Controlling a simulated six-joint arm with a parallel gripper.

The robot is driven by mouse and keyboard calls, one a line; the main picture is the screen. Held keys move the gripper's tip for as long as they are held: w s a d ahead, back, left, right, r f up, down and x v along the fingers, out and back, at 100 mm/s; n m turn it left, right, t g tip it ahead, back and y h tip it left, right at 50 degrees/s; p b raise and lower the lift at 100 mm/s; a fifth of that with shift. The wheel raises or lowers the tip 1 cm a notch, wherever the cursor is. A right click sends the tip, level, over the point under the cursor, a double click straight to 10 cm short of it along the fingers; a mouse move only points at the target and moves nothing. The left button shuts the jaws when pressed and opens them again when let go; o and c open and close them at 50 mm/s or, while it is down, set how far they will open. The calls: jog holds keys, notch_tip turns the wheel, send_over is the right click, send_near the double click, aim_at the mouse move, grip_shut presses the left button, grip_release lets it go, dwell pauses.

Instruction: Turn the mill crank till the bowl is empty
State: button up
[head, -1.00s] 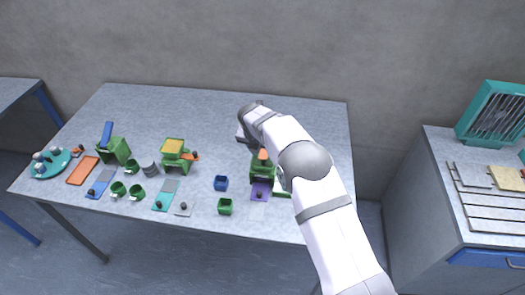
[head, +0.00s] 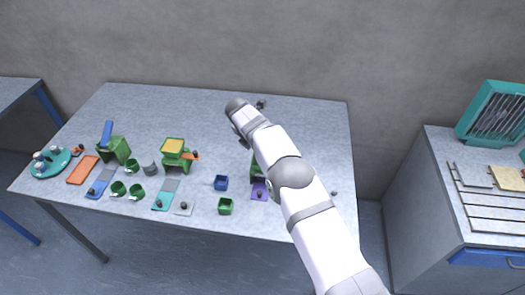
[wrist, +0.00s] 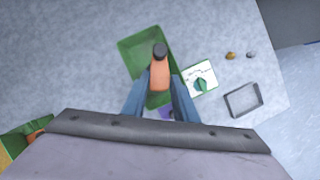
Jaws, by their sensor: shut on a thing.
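The mill under my gripper is green. In the wrist view its square green bowl (wrist: 138,52) shows bare green inside where I can see it; the crank and fingers hide part. Its orange crank (wrist: 160,72) has a dark round knob (wrist: 160,49) at the end. My gripper (wrist: 160,88) is shut on the orange crank, one blue-grey finger on each side. In the head view my arm covers most of this mill (head: 254,172) and hides the fingers. A second green mill (head: 174,162) stands to the left with yellow powder in its bowl and an orange crank.
A purple slab (head: 259,190) lies in front of the gripped mill. A white dial box (wrist: 199,78) and a grey frame (wrist: 243,99) are beside it. A blue cup (head: 221,183) and green cup (head: 225,207) stand left. The table's back is mostly clear.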

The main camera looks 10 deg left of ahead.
dwell(0.4)
jog(key=o, duration=1.1)
jog(key=shift+c, duration=0.2)
jog(key=b+v, duration=0.3)
jog(key=v, duration=0.4)
jog(key=shift+r, duration=0.15)
jog(key=shift+a, duration=0.1)
